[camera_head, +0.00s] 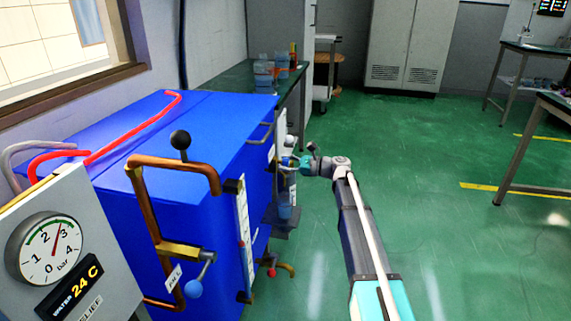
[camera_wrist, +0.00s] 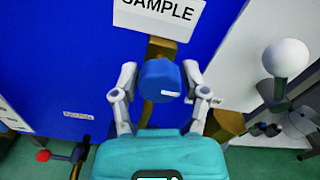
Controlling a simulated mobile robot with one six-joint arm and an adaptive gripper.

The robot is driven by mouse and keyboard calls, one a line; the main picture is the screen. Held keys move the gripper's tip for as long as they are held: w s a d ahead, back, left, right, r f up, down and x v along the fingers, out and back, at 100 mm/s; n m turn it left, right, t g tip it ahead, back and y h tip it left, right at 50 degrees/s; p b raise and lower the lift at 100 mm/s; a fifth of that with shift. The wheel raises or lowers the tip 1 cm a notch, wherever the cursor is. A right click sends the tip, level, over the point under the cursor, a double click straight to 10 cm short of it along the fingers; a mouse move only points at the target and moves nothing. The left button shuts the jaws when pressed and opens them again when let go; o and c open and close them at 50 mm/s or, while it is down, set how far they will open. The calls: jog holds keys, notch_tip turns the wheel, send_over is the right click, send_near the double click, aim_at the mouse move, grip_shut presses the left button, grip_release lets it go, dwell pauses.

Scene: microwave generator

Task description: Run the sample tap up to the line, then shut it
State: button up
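In the wrist view the sample tap's blue knob (camera_wrist: 160,78) sits below a white SAMPLE label (camera_wrist: 160,14) on the blue cabinet, with brass pipe behind it. My gripper (camera_wrist: 160,72) has one finger on each side of the knob. A narrow gap seems to show at the left finger; contact on the right is unclear. In the head view my gripper (camera_head: 290,162) is at the cabinet's far end, and the tap is mostly hidden there. A bluish cup (camera_head: 284,206) stands below it on a small dark shelf (camera_head: 284,228). Its line and contents are too small to read.
Copper pipe with a black knob (camera_head: 180,140) and another blue-knobbed valve (camera_head: 194,288) stand on the cabinet's near side. A red-knobbed tap (camera_head: 272,271) is low down. A white knob (camera_wrist: 287,57) is right of my gripper. Green floor right of my arm is clear.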

grip_shut()
jog(key=shift+n, duration=2.2)
jog(key=o, duration=0.5)
grip_release()
jog(key=shift+d, duration=0.1)
